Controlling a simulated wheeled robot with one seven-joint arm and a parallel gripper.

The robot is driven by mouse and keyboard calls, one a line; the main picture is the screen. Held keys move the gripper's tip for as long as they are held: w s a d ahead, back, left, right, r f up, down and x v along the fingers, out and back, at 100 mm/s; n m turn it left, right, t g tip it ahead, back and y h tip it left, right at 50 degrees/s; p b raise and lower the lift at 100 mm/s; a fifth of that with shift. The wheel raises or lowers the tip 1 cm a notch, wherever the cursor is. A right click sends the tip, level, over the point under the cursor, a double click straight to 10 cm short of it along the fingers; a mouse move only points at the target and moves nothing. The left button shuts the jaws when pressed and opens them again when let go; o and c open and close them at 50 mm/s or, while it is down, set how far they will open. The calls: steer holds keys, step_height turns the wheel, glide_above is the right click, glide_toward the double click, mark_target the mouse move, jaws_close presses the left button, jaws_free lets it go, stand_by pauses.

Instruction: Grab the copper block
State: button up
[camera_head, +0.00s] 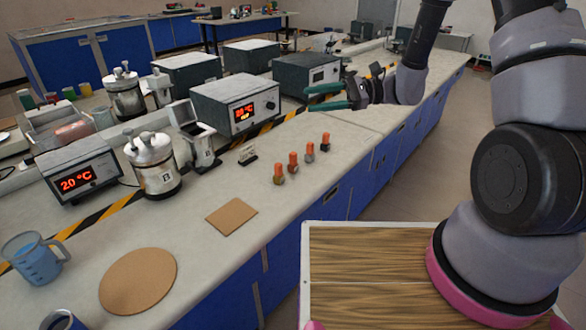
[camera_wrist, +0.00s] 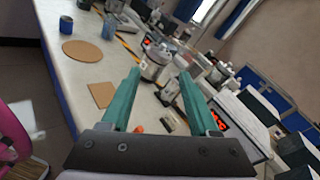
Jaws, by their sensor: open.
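Several small metal blocks with orange tops stand in a row on the bench in the head view. The second from the left looks reddish brown and seems to be the copper block (camera_head: 293,168). The nearest block (camera_head: 279,179) is more yellowish, the third (camera_head: 310,157) greyish and the farthest (camera_head: 325,148) dark. My gripper (camera_head: 318,97) is open and empty, above the bench and beyond the row. In the wrist view its teal fingers (camera_wrist: 160,74) are spread apart. An orange top (camera_wrist: 138,128) shows low between them; which block it belongs to, I cannot tell.
A small dark object (camera_head: 247,155) lies left of the blocks. A square brown pad (camera_head: 231,216) and a round one (camera_head: 138,281) lie nearer.

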steer(key=w+f+m+t+y, duration=0.1)
steer(key=w+f+m+t, duration=0.15)
steer(key=f, duration=0.35)
steer(key=w+f+m+t+y, duration=0.1)
steer(key=w+f+m+t, duration=0.1)
steer(key=f+m+t, duration=0.3)
steer(key=m+t+h, duration=0.4)
steer(key=m, duration=0.1)
glide_toward(296, 161)
steer(key=shift+a, duration=0.3)
steer(key=shift+w+a+f, duration=0.15)
steer(key=shift+a+f, duration=0.05)
steer(key=shift+f, duration=0.1)
steer(key=x, duration=1)
steer(key=shift+r, duration=0.35)
steer(key=shift+c, duration=0.3)
jaws_close()
